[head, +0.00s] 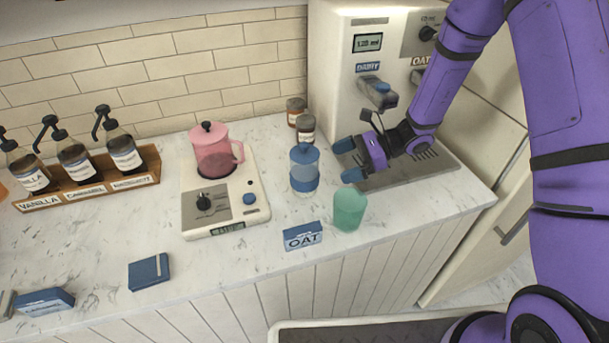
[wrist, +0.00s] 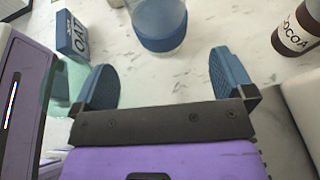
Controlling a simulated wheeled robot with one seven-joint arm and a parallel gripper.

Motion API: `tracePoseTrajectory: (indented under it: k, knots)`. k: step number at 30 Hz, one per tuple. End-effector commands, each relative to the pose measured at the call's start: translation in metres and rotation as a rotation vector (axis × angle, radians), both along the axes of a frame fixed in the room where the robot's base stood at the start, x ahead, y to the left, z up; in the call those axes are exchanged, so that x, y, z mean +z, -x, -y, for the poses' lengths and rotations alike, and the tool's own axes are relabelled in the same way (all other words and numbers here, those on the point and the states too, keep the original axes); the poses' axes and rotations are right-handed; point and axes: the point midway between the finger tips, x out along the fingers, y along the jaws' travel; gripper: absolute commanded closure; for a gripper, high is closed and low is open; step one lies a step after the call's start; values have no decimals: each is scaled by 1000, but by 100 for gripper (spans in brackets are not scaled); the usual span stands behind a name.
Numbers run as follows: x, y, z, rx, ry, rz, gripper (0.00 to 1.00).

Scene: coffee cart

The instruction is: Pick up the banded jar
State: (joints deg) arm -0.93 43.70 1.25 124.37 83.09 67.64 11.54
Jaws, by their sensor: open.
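The banded jar (head: 304,172) is clear glass with a blue lid and a blue band low around it. It stands upright on the marble counter, and its lower part shows at the top of the wrist view (wrist: 160,24). My gripper (head: 345,160) is open and empty, to the right of the jar in the head view, with its blue fingertips pointing toward it. In the wrist view the jar is ahead of and roughly centred between the fingers (wrist: 160,76), apart from them. The jar's top is cut off there.
A green cup (head: 349,210) stands close in front of my gripper, and a blue OAT box (head: 302,236) lies near the counter edge. Brown labelled jars (head: 305,127) stand behind the banded jar. A scale (head: 222,190) with a pink pitcher (head: 214,150) is left; a dispenser (head: 345,90) is behind.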

Motion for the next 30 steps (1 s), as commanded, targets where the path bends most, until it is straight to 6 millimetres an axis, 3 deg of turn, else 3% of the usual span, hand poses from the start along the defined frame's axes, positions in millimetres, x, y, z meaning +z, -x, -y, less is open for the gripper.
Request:
tracePoseTrajectory:
  k: [6,14,22,30]
  knots:
    - [-12,3,-30,3,1,0,0]
    - [-18,4,-46,3,1,1,0]
    - [-30,5,-81,4,1,2,0]
    - [-34,5,-89,1,1,2,0]
